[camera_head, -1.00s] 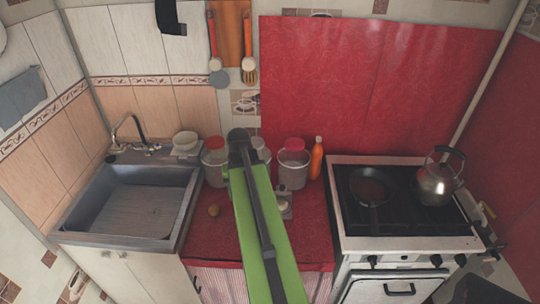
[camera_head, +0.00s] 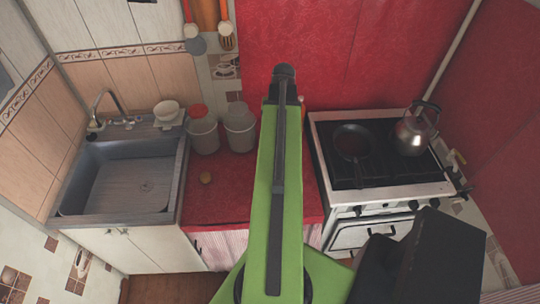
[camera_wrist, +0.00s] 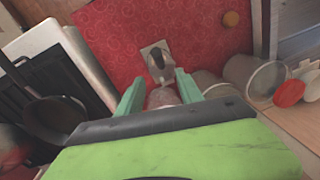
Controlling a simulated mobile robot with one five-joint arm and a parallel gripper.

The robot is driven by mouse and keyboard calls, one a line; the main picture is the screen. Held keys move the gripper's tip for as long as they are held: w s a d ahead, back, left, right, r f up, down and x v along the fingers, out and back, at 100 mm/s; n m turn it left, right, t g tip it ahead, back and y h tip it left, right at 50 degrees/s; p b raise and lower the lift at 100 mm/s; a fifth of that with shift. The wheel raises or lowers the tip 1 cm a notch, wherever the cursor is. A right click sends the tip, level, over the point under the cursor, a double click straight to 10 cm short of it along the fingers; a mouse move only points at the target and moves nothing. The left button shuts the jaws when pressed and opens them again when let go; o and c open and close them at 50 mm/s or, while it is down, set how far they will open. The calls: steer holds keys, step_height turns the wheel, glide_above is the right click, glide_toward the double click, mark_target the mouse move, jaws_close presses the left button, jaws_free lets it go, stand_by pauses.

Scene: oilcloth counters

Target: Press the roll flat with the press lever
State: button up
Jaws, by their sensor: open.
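The press (camera_wrist: 157,62), a metal lever on a pale square base, stands on the red counter in the wrist view. It is just beyond the fingertips of my gripper (camera_wrist: 159,74), which is open, with its teal fingers spread apart. I cannot tell whether a finger touches the lever. In the head view my arm hides the press and the gripper. The roll (camera_head: 205,178), small, round and brown, lies on the counter to the left of my arm. It also shows at the upper right of the wrist view (camera_wrist: 230,19), apart from the press.
A red-lidded jar (camera_head: 203,132) and another jar (camera_head: 240,127) stand at the back of the counter (camera_head: 222,205). The sink (camera_head: 125,185) is at left. The stove at right holds a frying pan (camera_head: 352,143) and a kettle (camera_head: 412,133). Counter around the roll is clear.

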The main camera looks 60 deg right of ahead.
steer(key=f+b, duration=0.3)
steer(key=f, duration=0.1)
steer(key=f+b, duration=0.4)
steer(key=w+f+b, duration=0.1)
steer(key=f+b, duration=0.3)
steer(key=f, duration=0.1)
steer(key=shift+w+a, duration=0.1)
steer(key=shift+a, duration=0.2)
steer(key=shift+r, duration=0.15)
jaws_close()
stand_by(0.4)
